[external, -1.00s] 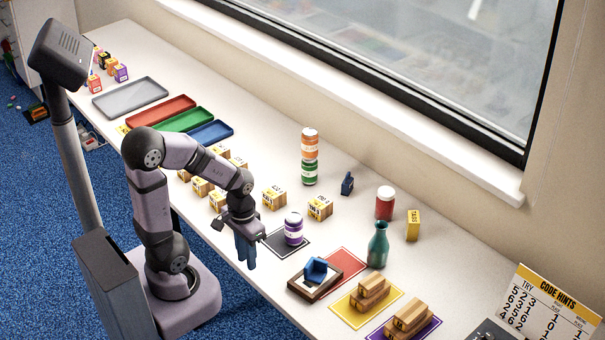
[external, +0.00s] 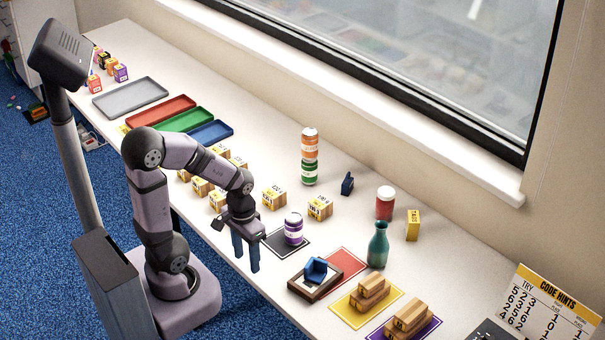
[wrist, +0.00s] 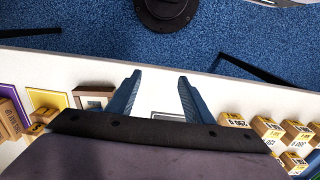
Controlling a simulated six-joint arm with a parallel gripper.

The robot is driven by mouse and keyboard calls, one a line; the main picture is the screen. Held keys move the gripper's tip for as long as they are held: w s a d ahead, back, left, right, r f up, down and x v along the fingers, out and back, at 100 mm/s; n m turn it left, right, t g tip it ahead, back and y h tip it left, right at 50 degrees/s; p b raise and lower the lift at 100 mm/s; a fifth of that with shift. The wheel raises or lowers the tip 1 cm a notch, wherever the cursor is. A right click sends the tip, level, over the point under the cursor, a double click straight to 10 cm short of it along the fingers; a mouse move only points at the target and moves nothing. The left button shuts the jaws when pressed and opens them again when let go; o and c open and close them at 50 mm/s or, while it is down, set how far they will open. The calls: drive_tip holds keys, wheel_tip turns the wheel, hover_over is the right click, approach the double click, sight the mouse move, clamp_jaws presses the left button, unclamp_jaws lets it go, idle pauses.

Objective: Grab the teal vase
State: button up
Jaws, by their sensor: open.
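The teal vase (external: 378,246) stands upright on the white table, right of the middle in the external view, behind the red mat. My gripper (external: 246,268) points down at the table's near edge, to the left of the vase and well apart from it. Its two blue fingers are apart with nothing between them; in the wrist view the open fingers (wrist: 160,92) also show. The vase cannot be made out in the wrist view.
A purple-labelled jar (external: 293,229) on a black mat and a framed tray with a blue piece (external: 316,269) stand between my gripper and the vase. A red jar (external: 385,203) and yellow box (external: 413,225) stand behind the vase. Wooden blocks (external: 373,287) lie in front.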

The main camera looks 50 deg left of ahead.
sight(379, 245)
drive_tip(key=w+r+n+t+p, duration=0.3)
drive_tip(key=w, duration=0.5)
drive_tip(key=w+r+n+t+p, duration=0.3)
drive_tip(key=w+r+t+p, duration=0.1)
drive_tip(key=w, duration=0.4)
drive_tip(key=w+d+f+m+t+h+b, duration=0.1)
drive_tip(key=w+d+m+t+h+b, duration=0.1)
drive_tip(key=w+d+m+h+b, duration=0.4)
drive_tip(key=w+d+f+m+t+h+b, duration=0.2)
drive_tip(key=w+d+m+t+h+b, duration=0.1)
drive_tip(key=w+d+m+h+b, duration=0.4)
drive_tip(key=w+d+m+b, duration=0.2)
drive_tip(key=w+d+b, duration=0.2)
drive_tip(key=d+b, duration=0.2)
drive_tip(key=shift+w+d, duration=0.35)
drive_tip(key=shift+d, duration=1.05)
drive_tip(key=shift+f, duration=0.1)
drive_tip(key=shift+c, duration=0.4)
clamp_jaws()
